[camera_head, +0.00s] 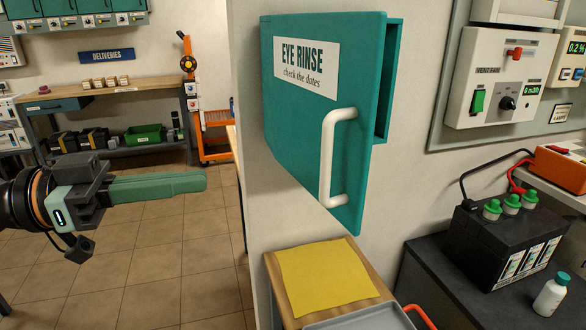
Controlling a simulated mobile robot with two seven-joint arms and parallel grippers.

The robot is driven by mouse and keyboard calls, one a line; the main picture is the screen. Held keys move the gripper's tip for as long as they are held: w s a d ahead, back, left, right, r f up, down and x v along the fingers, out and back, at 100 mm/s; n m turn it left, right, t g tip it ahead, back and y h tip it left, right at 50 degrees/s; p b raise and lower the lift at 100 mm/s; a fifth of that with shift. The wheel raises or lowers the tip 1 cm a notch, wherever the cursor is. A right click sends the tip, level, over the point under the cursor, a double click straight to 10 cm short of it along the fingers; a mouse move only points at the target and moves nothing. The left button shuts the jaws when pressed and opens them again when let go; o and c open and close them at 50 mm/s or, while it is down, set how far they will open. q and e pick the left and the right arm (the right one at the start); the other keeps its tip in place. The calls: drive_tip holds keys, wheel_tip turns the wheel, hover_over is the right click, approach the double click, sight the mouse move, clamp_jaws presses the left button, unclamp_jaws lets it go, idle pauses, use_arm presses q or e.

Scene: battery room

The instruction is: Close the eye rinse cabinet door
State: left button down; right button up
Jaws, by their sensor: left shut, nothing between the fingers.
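The eye rinse cabinet (394,75) is a teal box on the wall in the head view. Its teal door (290,125) stands ajar, swung out toward me and to the left, with a gap to the box on its right. The door carries a white label and a white upright handle (327,160) near its lower right edge. My left gripper (204,181) comes in from the left with its green fingers together and empty. It is well left of the door and apart from it. My right gripper is not in view. The cabinet's inside is mostly hidden.
Below the door a small wooden table (275,275) bears a yellow cloth (327,275) and a grey tray (365,319). A black battery (500,245) and a white bottle (551,295) stand on a dark bench at right. Open tiled floor lies at left.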

use_arm(q)
drive_tip(key=p+x, duration=0.5)
drive_tip(key=x, duration=0.8)
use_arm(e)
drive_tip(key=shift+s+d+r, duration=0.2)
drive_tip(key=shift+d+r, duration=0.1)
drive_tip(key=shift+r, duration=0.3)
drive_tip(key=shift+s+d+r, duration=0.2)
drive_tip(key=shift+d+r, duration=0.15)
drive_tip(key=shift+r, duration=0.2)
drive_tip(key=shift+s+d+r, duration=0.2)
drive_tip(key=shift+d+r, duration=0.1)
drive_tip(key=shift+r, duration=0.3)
use_arm(q)
drive_tip(key=shift+w+d, duration=0.1)
drive_tip(key=shift+w+d, duration=0.1)
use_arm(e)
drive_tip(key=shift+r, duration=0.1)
